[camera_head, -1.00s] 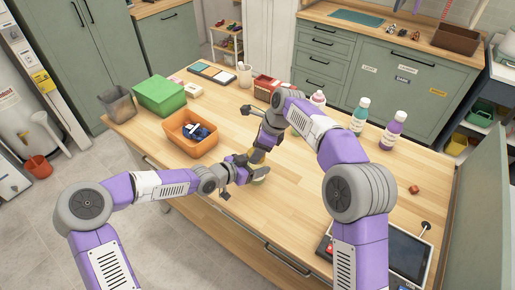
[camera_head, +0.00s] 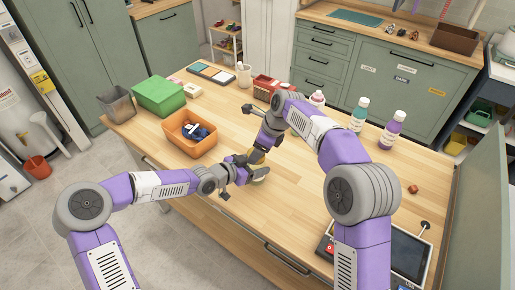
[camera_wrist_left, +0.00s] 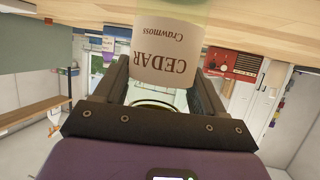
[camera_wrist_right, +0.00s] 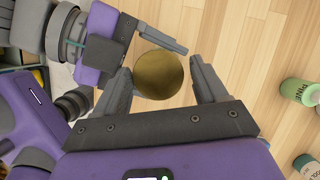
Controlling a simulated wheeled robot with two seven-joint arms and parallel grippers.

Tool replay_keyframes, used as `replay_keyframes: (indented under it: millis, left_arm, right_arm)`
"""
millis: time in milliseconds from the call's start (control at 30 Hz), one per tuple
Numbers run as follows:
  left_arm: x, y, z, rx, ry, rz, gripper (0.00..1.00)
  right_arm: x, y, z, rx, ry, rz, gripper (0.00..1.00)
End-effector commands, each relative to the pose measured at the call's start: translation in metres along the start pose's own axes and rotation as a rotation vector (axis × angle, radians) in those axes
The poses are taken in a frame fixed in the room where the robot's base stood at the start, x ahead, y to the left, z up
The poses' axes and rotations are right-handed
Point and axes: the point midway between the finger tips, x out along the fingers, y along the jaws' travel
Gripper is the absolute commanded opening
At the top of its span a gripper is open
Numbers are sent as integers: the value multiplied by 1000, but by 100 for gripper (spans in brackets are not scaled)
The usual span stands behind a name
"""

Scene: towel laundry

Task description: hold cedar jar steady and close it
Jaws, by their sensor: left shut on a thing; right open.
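The cedar jar (camera_wrist_left: 168,62) has a pale label reading CEDAR Crawmoss and shows inverted in the left wrist view. In the head view, its yellowish body (camera_head: 262,176) is at the table's front part, mostly hidden by my grippers. My left gripper (camera_head: 243,179) is shut around the jar from the side. A round gold-brown lid (camera_wrist_right: 158,75) shows from above in the right wrist view, over the jar's place. My right gripper (camera_wrist_right: 163,84) is open above it, with the lid between its fingers. Whether the lid is seated fully cannot be told.
An orange bin (camera_head: 184,145) with dark blue things stands left of the grippers. A green box (camera_head: 158,95) is behind it. Teal (camera_head: 359,116) and purple (camera_head: 391,130) bottles stand at the back right. A tablet-like screen (camera_head: 408,252) is at front right.

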Motion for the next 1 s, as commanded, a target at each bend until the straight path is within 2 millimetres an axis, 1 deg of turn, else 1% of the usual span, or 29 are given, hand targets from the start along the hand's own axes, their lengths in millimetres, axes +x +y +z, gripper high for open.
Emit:
replay_keyframes:
  millis: [33, 167, 267, 400, 500, 800, 900, 1000]
  left_arm:
    - [0, -4, 0, -6, 1, -7, 0]
    - [0, -4, 0, -6, 1, -8, 0]
    - [0, -4, 0, -7, 0, -9, 0]
    - [0, -4, 3, -9, -6, -8, 0]
    - [0, -3, 4, -9, -9, -5, 0]
    - [0, -1, 3, -6, -6, -2, 0]
    - [0, -1, 3, -6, -6, -1, 0]
    - [0, 0, 2, -5, -5, -1, 0]
  right_arm:
    - [2, 7, 4, -8, -1, 19, 86]
    - [-1, 7, 6, -9, -2, 19, 86]
    - [-11, 7, 11, -11, -6, 16, 86]
    - [-31, 6, 20, -12, -10, 12, 86]
    - [-40, 6, 23, -10, -9, 10, 86]
    - [-42, 3, 20, -5, -2, 8, 86]
    - [-41, 3, 20, -4, -2, 8, 100]
    - [-41, 2, 19, -3, -1, 7, 100]
